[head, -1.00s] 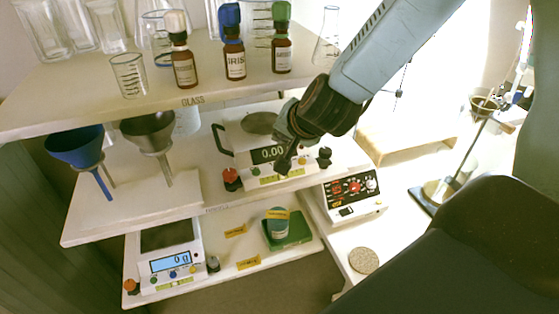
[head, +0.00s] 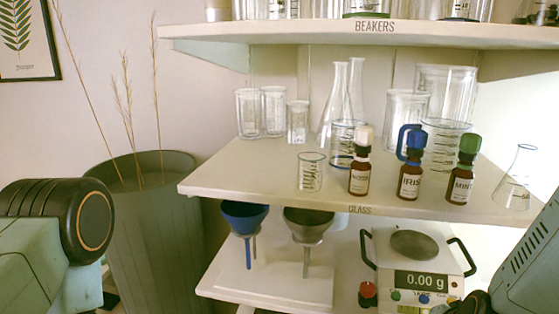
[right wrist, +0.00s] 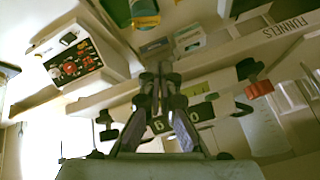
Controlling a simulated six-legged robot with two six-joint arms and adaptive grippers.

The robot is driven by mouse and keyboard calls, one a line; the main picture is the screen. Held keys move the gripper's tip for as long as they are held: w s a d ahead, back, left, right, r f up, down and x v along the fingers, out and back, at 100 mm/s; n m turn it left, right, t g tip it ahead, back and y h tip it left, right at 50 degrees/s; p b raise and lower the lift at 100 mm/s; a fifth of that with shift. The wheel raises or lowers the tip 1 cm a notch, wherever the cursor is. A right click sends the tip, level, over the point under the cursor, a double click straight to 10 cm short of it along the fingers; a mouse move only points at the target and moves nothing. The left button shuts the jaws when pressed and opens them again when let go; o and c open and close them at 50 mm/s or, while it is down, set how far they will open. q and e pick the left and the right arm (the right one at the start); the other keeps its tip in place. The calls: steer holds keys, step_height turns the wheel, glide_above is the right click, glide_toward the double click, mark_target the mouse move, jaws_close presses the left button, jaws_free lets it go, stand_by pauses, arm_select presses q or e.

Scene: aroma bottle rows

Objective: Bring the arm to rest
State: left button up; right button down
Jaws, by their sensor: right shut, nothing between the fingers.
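My right arm (head: 530,265) comes in at the lower right of the head view, in front of the shelf's right side. Its gripper end is mostly cut off by the bottom edge there. In the right wrist view my right gripper (right wrist: 158,72) has its fingers together and empty, with the balance display (right wrist: 185,118) behind them. A left arm joint of mine shows at the left edge of the head view; the left gripper is out of frame. Three brown bottles stand upright in a row on the glass shelf: white-capped (head: 360,160), blue-capped IRIS (head: 410,165) and green-capped MINT (head: 462,170).
Glassware, including a small beaker (head: 311,172) and a conical flask (head: 518,178), stands around the bottles. Below are a blue funnel (head: 245,220), a grey funnel (head: 308,224) and a balance reading 0.00 g (head: 415,250). A ribbed bin (head: 155,230) stands left. A red-buttoned device (right wrist: 75,60) shows in the wrist view.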

steer(key=s+a+f+n+g, duration=0.2)
steer(key=s+f, duration=0.3)
steer(key=s, duration=0.3)
steer(key=s+a+f+n+g+y, duration=0.1)
steer(key=s+a+f+n+g, duration=0.15)
steer(key=s+f, duration=0.45)
steer(key=s+a+f+n+g, duration=0.2)
steer(key=s+f, duration=0.2)
steer(key=s, duration=0.6)
step_height(320, 180, down, 19)
steer(key=b, duration=1.9)
steer(key=shift+d, duration=0.2)
steer(key=shift+n, duration=0.25)
steer(key=shift+s, duration=0.1)
